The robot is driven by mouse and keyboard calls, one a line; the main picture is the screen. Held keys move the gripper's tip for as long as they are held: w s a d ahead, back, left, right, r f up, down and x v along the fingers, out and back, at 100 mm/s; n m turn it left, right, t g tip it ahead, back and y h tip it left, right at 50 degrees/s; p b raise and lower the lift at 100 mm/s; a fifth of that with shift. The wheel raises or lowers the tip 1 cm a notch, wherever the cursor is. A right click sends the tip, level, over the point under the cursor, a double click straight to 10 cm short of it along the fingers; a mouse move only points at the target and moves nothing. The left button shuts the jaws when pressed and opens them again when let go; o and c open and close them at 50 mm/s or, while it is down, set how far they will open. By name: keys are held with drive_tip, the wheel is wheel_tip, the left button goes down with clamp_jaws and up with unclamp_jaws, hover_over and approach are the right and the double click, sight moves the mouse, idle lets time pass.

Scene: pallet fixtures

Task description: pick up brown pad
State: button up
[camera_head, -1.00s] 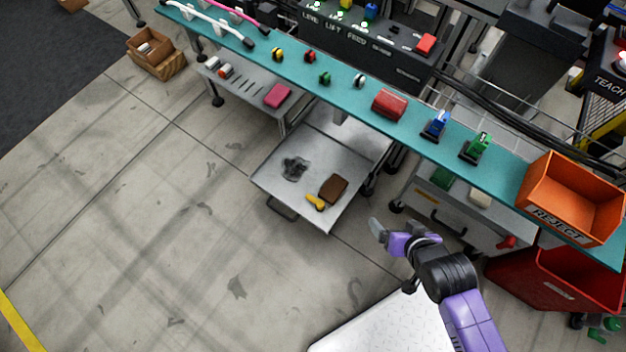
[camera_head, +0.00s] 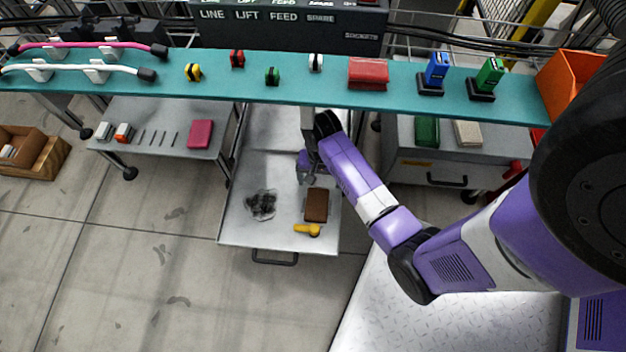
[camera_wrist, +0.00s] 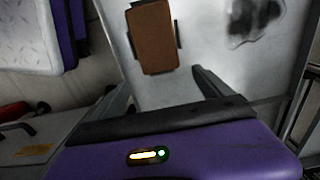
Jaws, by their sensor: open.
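The brown pad (camera_head: 316,205) lies flat on the metal cart shelf (camera_head: 235,225) below the teal bench. In the wrist view the brown pad (camera_wrist: 153,38) is just beyond my fingers, with thin dark strips along both long sides. My gripper (camera_wrist: 165,85) is open and empty, its two fingers apart, with the pad ahead of the gap. In the head view my gripper (camera_head: 310,178) is near the pad's far end, partly hidden by my arm. I cannot tell its exact height above the shelf.
A yellow tool (camera_head: 308,230) lies just in front of the pad. A grey cabinet (camera_head: 425,165) stands right.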

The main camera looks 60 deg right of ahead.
sight(318, 190)
drive_tip(key=f+b, duration=0.1)
drive_tip(key=f, duration=0.1)
drive_tip(key=f+b, duration=0.2)
drive_tip(key=f, duration=0.1)
drive_tip(key=shift+a+f+b, duration=0.25)
drive_tip(key=shift+f+b, duration=0.05)
drive_tip(key=shift+r, duration=0.1)
drive_tip(key=c, duration=1.5)
drive_tip(key=shift+o, duration=0.2)
drive_tip(key=shift+r, duration=0.1)
